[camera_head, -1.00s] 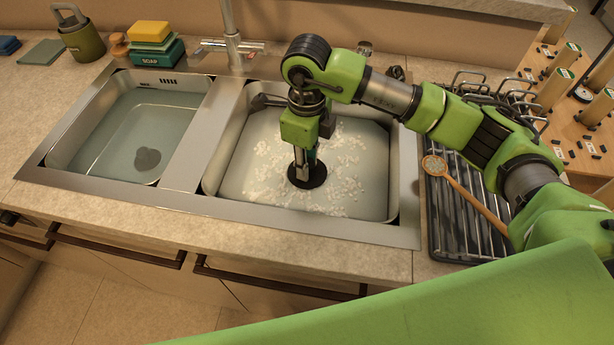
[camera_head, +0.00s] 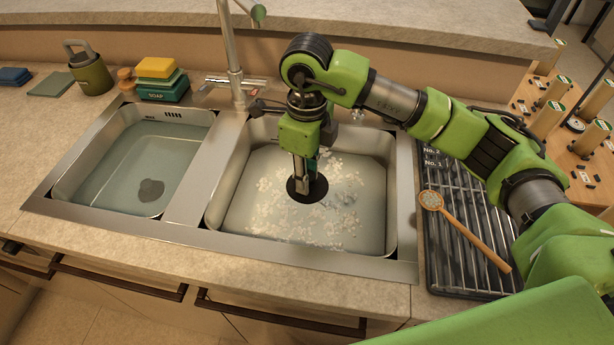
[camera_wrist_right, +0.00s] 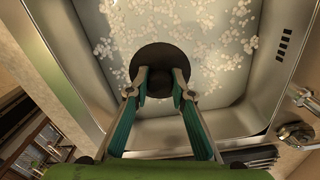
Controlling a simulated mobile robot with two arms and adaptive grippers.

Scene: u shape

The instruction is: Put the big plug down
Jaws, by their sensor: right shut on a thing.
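The big plug is a black disc (camera_head: 307,189) at the lower end of my right gripper (camera_head: 306,178), over the right-hand basin (camera_head: 240,205). The right wrist view shows the same disc (camera_wrist_right: 163,66) with its knob between the two fingertips (camera_wrist_right: 162,84). The gripper is shut on the plug and points down. I cannot tell whether the plug touches the basin floor or is just above it. The basin holds water with many white bits. My left gripper is not in view.
The left basin (camera_head: 90,188) holds water and a dark round shape (camera_head: 150,190). A faucet (camera_head: 232,60) stands behind the divider. A drying rack (camera_head: 445,255) with a wooden spoon (camera_head: 465,222) is at right. Sponges and soap (camera_head: 160,80) sit at the back left.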

